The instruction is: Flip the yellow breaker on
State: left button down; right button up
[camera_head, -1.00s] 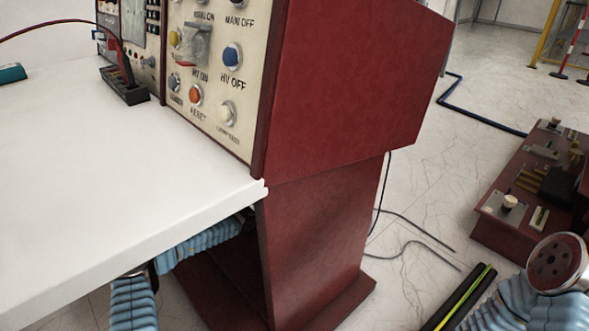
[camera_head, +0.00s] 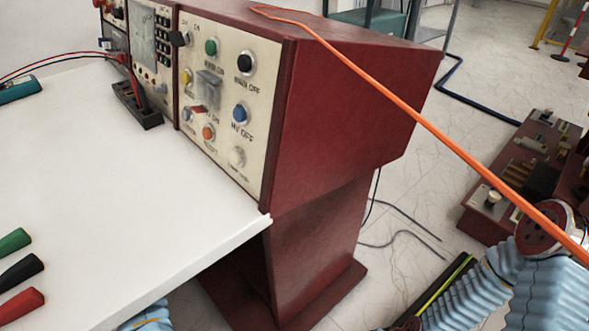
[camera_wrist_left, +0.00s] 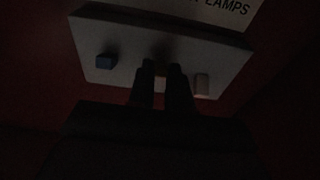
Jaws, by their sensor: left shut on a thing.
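The left wrist view is very dark. It shows a pale breaker plate (camera_wrist_left: 108,36) with a blue breaker (camera_wrist_left: 105,61) at left and a pale breaker (camera_wrist_left: 202,83) at right. The two dark fingers of my left gripper (camera_wrist_left: 160,80) reach the plate between them. They are close together around a small, dim yellow-brown piece (camera_wrist_left: 161,70), which seems to be the yellow breaker. Its lever position is hidden. My left gripper is out of the head view, where only a bit of blue sleeve (camera_head: 150,318) shows below the table. My right gripper is not visible.
A white table (camera_head: 110,190) adjoins a red cabinet (camera_head: 340,110) with a button panel (camera_head: 222,130). An orange cable (camera_head: 410,115) crosses from the cabinet top toward the right. Several probe handles (camera_head: 22,272) lie at the table's left. A red unit (camera_head: 500,205) stands on the floor.

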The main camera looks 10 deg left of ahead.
pick_arm(q)
jog(key=c, duration=1)
grip_release()
jog(key=shift+c, duration=0.2)
jog(key=f+v, duration=0.1)
jog(key=v, duration=0.6)
jog(key=shift+s+r+p, duration=0.3)
jog(key=shift+r+p, duration=0.05)
jog(key=shift+r, duration=0.1)
jog(key=shift+a, duration=0.1)
